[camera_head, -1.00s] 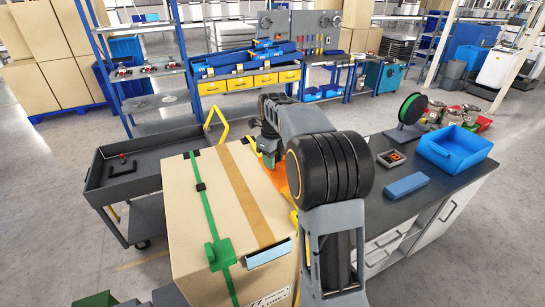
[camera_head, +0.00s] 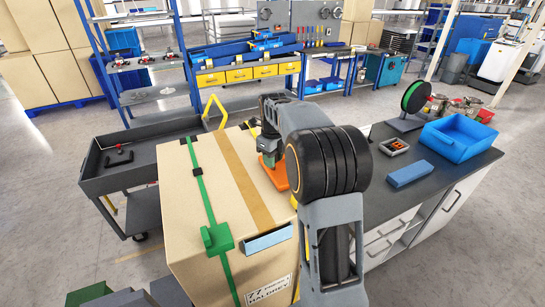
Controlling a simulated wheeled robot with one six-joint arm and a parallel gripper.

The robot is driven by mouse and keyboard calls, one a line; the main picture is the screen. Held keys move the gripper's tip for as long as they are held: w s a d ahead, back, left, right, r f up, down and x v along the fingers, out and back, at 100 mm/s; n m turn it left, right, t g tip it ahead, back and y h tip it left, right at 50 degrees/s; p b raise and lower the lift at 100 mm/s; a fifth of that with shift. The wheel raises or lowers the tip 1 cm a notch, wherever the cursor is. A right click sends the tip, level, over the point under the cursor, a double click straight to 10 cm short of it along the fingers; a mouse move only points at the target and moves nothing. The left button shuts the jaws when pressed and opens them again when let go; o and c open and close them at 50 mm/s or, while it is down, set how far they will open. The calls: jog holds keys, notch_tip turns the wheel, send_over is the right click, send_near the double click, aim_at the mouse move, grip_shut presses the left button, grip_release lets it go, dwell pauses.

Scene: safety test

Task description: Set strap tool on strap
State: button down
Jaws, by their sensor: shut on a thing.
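A tall cardboard box (camera_head: 208,280) stands in front of me, with a green strap (camera_head: 199,189) running across its top and down its front. A green block (camera_head: 217,238) sits on the strap at the top front edge. My gripper (camera_head: 270,150) is at the box's far right, shut on what looks like the strap tool, a dark green body with an orange base (camera_head: 273,176). The tool is to the right of the strap, apart from it. My arm hides part of the tool and the fingertips. I cannot tell whether the base touches anything.
A dark cart (camera_head: 140,187) stands left of the box. To the right, a dark-topped bench (camera_head: 440,183) bears a blue bin (camera_head: 457,145), a blue block (camera_head: 408,173), an orange-and-black item (camera_head: 394,147) and a green-rimmed reel (camera_head: 415,97). Brown tape (camera_head: 242,180) crosses the box top.

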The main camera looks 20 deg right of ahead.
dwell(0.4)
jog(key=shift+c, duration=2)
grip_release()
jog(key=shift+r, duration=0.1)
jog(key=shift+r+p, duration=3)
jog(key=shift+r, duration=0.45)
